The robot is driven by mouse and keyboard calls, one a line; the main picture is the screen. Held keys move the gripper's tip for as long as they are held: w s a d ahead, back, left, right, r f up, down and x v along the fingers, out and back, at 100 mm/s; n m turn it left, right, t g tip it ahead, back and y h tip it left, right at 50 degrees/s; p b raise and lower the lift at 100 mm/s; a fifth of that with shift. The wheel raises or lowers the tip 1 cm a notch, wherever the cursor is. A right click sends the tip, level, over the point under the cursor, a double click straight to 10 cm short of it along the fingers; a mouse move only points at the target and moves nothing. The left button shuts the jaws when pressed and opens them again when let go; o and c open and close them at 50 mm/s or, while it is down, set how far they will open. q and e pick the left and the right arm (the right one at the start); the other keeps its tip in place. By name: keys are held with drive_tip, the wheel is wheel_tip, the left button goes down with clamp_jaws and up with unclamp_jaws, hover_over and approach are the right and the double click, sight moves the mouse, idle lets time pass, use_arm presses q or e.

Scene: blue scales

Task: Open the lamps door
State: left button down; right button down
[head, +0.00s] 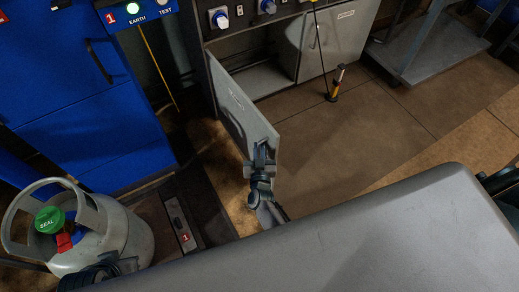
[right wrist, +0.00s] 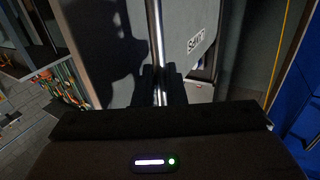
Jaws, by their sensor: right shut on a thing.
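The lamps door (head: 240,104) is a grey cabinet door that stands swung open, jutting out from the cabinet front towards me. Its interior shows as a dark opening with a pale shelf. In the right wrist view, its label (right wrist: 196,41) appears upside down. My left gripper's fingers do not show.
A second grey door (head: 333,40) to the right is closed. A yellow-black tool (head: 336,82) stands on the floor before it. A blue cabinet (head: 65,100) and a grey gas cylinder (head: 112,238) are at left.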

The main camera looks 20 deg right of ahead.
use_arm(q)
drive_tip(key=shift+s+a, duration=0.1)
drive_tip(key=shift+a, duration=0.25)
use_arm(e)
drive_tip(key=shift+w+a+r, duration=0.15)
drive_tip(key=shift+a+r, duration=0.05)
drive_tip(key=shift+a, duration=0.2)
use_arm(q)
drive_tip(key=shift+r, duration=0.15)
use_arm(e)
drive_tip(key=c, duration=1.7)
unclamp_jaws()
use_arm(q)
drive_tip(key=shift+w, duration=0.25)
use_arm(e)
drive_tip(key=shift+o, duration=0.3)
drive_tip(key=shift+f, duration=0.15)
